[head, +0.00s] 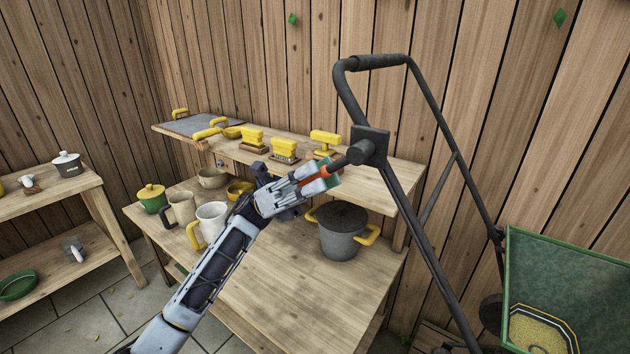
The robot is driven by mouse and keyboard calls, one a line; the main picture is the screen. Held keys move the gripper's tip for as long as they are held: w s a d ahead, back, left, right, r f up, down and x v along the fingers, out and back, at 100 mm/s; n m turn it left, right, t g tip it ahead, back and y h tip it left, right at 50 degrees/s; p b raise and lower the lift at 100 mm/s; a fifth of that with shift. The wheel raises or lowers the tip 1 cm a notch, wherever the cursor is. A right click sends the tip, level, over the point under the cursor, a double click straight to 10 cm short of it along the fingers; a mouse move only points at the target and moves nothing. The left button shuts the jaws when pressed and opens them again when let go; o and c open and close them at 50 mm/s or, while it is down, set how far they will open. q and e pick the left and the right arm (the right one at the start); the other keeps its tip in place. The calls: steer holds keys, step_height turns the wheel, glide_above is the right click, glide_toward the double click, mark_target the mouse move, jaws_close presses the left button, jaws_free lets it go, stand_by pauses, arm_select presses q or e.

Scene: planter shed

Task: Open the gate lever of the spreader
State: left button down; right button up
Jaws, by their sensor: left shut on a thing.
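The spreader has a dark frame with a bent handlebar (375,61) and a green hopper (570,275) at the lower right. A dark box (369,145) sits on its near bar. The gate lever (342,164) sticks out from this box toward the left, slanting down, with an orange grip at its end. My left gripper (322,176) comes in from the lower left and is shut on the lever at the orange part. Its fingers hide part of the grip. My right gripper does not show.
A wooden bench (310,295) with a raised shelf stands behind my arm. It bears a grey pot (341,240), a white mug (211,221) and yellow-handled brushes (285,147). Another wooden rack (50,195) stands at the left. The hopper holds yellowish grain (536,332).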

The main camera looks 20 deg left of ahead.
arm_select(q)
steer(key=c, duration=1.2)
jaws_free()
steer(key=shift+f, duration=0.1)
steer(key=v, duration=1.2)
